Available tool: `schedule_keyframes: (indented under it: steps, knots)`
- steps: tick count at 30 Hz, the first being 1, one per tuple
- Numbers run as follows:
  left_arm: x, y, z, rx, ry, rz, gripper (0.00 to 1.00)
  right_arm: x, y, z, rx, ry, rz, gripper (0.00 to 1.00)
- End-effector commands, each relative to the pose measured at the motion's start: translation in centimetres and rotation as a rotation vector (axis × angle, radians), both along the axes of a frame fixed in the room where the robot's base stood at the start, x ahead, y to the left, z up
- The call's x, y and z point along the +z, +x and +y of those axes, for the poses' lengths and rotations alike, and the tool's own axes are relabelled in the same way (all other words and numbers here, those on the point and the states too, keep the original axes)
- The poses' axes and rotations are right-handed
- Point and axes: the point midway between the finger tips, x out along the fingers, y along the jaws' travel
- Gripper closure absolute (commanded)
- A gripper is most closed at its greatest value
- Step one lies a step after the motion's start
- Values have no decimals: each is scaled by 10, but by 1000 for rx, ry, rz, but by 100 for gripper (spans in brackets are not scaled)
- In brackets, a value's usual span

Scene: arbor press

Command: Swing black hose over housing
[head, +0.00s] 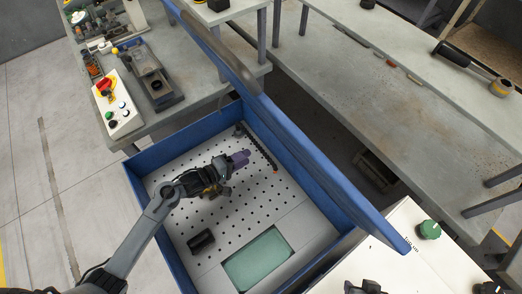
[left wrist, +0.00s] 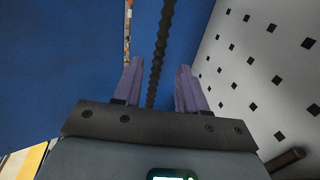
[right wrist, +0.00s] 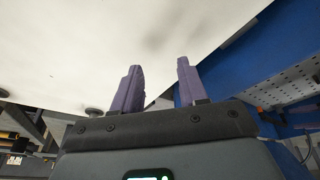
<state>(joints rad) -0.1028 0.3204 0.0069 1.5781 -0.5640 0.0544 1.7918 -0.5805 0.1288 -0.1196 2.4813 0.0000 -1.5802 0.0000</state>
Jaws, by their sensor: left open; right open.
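The black hose (head: 260,151) runs along the inner right side of the blue housing (head: 150,160), above its perforated light floor, with a small reddish end towards the front. In the left wrist view the ribbed hose (left wrist: 165,30) runs lengthwise between my open fingers. My left gripper (head: 240,157) is inside the housing close to the hose; its fingers (left wrist: 160,70) are apart, and I cannot tell whether either touches the hose. My right gripper (right wrist: 158,75) is open and empty beneath a large pale surface, away from the hose.
A black cylinder (head: 201,241) and a green panel (head: 258,259) are on the housing floor. A long blue bar (head: 310,152) crosses above the right side. A control box (head: 118,104) stands on the left bench, and a white surface with a green knob (head: 429,230) is at right.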

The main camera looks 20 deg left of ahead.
Motion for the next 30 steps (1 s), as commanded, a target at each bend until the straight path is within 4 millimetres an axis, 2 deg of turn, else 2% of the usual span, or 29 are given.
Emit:
schedule_keyframes:
  steps: [6, 15, 29, 30]
  knots:
    - [-8, 32, -20, 0, -2, -2, 58, -7, 0, 1, -3, 4, 0, 57]
    - [-15, 61, -38, 1, -1, 0, 58, -13, 0, 3, -8, 12, 1, 57]
    - [-16, 68, -43, 0, 0, 0, 58, -14, 0, 3, -7, 11, 2, 57]
    - [-16, 68, -43, 1, 0, 0, 65, -14, 0, 3, -6, 10, 2, 57]
